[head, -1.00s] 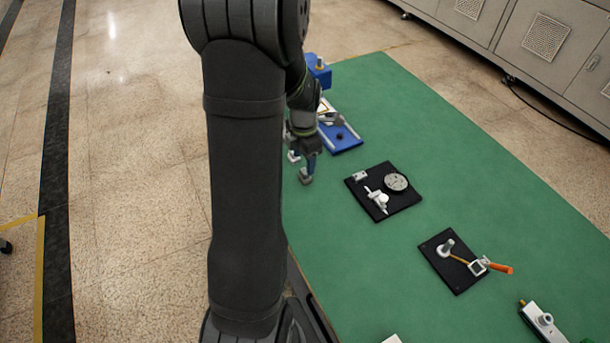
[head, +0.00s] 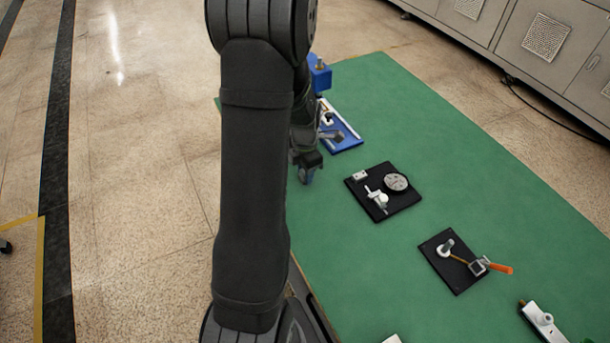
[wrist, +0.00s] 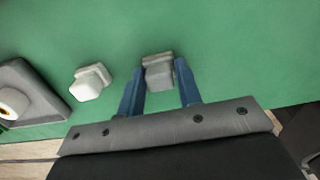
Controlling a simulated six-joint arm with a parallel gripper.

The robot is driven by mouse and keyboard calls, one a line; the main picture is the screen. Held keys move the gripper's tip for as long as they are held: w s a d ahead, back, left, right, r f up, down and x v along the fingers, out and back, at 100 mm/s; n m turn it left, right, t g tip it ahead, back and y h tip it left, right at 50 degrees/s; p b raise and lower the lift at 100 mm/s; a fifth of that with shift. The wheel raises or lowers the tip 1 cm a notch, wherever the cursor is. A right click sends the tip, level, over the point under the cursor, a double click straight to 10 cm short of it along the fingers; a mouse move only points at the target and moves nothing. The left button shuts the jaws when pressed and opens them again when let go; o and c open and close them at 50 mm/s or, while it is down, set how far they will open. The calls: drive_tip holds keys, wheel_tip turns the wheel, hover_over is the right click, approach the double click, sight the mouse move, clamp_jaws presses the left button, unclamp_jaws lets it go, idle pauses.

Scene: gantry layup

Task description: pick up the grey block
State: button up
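The grey block (wrist: 158,73) sits on the green mat in the wrist view, between the tips of my gripper's two blue fingers. My gripper (wrist: 160,72) is open, with one finger on each side of the block. The left finger looks very close to the block; contact cannot be made out. In the head view my gripper (head: 306,176) is low over the mat's left edge, and the grey block is hidden behind it.
A white block (wrist: 89,83) lies left of the grey one. A blue board (head: 347,141) is behind my gripper. A black board with a round part (head: 410,197) is to its right, and another black board (head: 436,262) stands nearer. Green mat (head: 480,180) lies clear at right.

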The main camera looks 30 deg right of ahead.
wheel_tip(320, 180, up, 4)
drive_tip(key=shift+r, duration=0.2)
drive_tip(key=s+d+r, duration=0.4)
drive_tip(key=s+r, duration=0.2)
drive_tip(key=s, duration=0.4)
drive_tip(key=shift+s+d+r, duration=0.25)
drive_tip(key=shift+s+r, duration=0.05)
drive_tip(key=shift+s, duration=0.1)
